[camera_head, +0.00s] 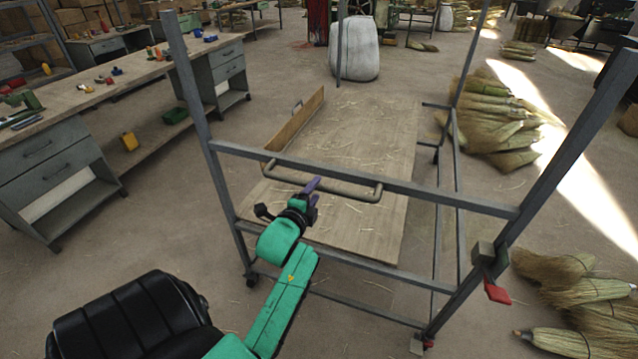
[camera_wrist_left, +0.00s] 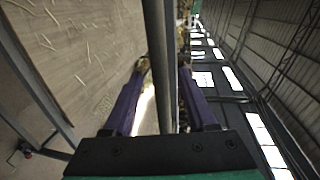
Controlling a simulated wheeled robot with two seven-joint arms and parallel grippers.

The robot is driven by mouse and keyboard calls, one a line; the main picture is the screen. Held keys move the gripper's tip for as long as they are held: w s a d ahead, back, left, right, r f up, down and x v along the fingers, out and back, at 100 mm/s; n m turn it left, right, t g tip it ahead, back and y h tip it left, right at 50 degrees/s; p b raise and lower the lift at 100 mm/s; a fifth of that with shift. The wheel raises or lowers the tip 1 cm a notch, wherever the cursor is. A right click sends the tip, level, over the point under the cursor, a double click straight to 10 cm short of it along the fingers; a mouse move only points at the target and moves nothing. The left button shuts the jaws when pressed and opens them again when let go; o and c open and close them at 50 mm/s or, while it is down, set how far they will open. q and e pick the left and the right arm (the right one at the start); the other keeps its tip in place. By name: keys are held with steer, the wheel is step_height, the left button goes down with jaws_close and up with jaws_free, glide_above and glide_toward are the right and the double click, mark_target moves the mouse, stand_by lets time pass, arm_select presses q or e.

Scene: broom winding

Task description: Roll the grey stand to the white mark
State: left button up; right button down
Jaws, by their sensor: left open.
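The grey stand (camera_head: 455,196) is an upright metal frame on casters, straight in front of me. A U-shaped handle (camera_head: 375,196) is fixed to its near crossbar. My left gripper (camera_head: 312,187), with purple fingers, is at this crossbar and handle. In the left wrist view its fingers (camera_wrist_left: 164,75) are apart, one on each side of a grey bar (camera_wrist_left: 157,35). Whether they touch the bar cannot be told. My right gripper is not in view. I cannot make out a white mark on the floor apart from bright sunlight patches.
A workbench (camera_head: 100,85) with drawers and tools stands at the left. Broom bundles (camera_head: 490,120) lie at the right, and more (camera_head: 580,290) lie close to the stand's near right corner. A white sack (camera_head: 354,50) stands beyond the stand. Floor is bare between bench and stand.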

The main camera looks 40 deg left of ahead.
mark_target(316, 189)
arm_select(q)
steer(key=shift+x, duration=1.55)
steer(key=shift+s, duration=0.1)
jaws_close()
